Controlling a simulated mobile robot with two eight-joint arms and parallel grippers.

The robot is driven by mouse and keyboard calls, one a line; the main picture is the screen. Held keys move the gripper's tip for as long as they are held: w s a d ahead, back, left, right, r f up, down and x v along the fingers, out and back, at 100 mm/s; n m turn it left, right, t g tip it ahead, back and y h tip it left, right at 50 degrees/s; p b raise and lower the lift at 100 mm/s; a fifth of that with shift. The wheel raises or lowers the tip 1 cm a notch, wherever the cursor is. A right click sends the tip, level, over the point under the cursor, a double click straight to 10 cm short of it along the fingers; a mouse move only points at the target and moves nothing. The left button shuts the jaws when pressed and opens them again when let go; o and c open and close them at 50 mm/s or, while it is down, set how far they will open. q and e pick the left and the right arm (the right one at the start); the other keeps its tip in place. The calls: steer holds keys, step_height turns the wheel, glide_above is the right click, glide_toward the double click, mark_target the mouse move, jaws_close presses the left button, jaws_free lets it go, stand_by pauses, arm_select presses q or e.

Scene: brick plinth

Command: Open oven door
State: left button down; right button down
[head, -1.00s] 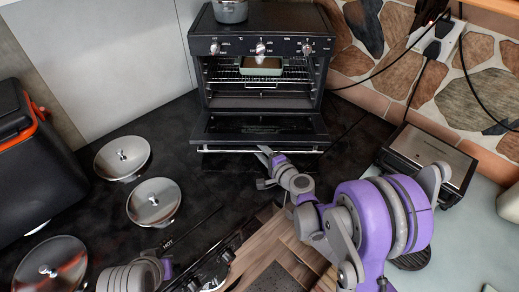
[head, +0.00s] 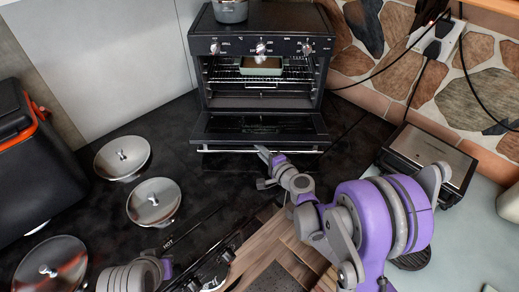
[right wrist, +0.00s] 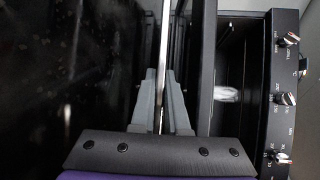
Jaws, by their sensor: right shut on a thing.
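The black toaster oven (head: 262,75) stands at the back of the dark counter. Its door (head: 259,127) is folded down in front, with the cavity exposed, showing wire racks and a light green dish (head: 260,66) inside. The metal door handle (head: 228,149) runs along the door's front edge. My right gripper (head: 263,154) is at this handle, right of its middle. In the right wrist view its grey fingers (right wrist: 161,95) are closed around the handle bar (right wrist: 164,45). My left arm shows at the lower left, but its gripper fingers are not visible.
A pot (head: 230,11) stands on the oven. Several round lids, including one at the upper left (head: 122,158), lie left of the door. A black and orange box (head: 38,150) is at far left. A black and silver appliance (head: 427,163) stands right, with cables behind.

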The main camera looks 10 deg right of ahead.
mark_target(260, 143)
steer(key=shift+r, duration=0.1)
stand_by(0.6)
